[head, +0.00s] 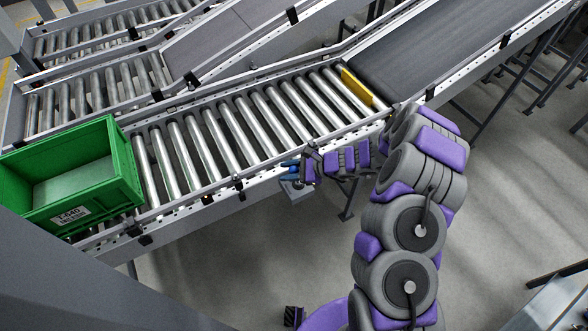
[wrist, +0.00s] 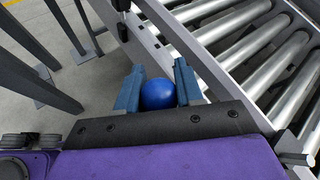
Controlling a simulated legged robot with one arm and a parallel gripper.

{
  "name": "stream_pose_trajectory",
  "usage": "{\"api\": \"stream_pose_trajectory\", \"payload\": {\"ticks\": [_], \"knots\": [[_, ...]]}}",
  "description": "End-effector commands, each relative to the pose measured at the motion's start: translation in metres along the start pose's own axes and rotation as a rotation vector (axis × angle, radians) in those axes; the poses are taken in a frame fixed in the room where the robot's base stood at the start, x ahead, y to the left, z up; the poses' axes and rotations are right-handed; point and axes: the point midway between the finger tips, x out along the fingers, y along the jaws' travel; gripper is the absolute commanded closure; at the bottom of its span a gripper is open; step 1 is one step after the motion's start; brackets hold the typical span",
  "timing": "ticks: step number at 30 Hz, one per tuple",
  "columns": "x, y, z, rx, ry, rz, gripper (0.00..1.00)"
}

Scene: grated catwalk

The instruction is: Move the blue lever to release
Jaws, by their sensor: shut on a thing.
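The blue lever's round knob (wrist: 158,95) sits between the two fingers of my gripper (wrist: 158,88) in the wrist view. The gripper is shut on this knob, with a blue-grey finger on each side. In the head view my gripper (head: 289,167) is at the near side rail of the roller conveyor, at a small grey box (head: 297,190) below the rail. The lever's shaft is hidden by the gripper, and the knob is too small to make out clearly in the head view.
A green crate (head: 126,171) sits on the left end of the roller conveyor (head: 222,137). A yellow plate (head: 357,86) stands across the rollers before the dark belt (head: 430,45). Conveyor legs stand below the rail. The floor (head: 480,200) at right is mostly open.

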Motion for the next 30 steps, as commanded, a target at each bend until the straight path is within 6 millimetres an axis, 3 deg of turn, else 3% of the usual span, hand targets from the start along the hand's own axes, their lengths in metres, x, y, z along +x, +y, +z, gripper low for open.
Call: {"api": "stream_pose_trajectory", "payload": {"ticks": [12,30], "knots": [[0.0130,0.0090,-0.0024,-0.118,0.171,-0.008,0.94],[0.0121,0.0086,-0.0048,-0.137,0.204,-0.012,0.94]]}}
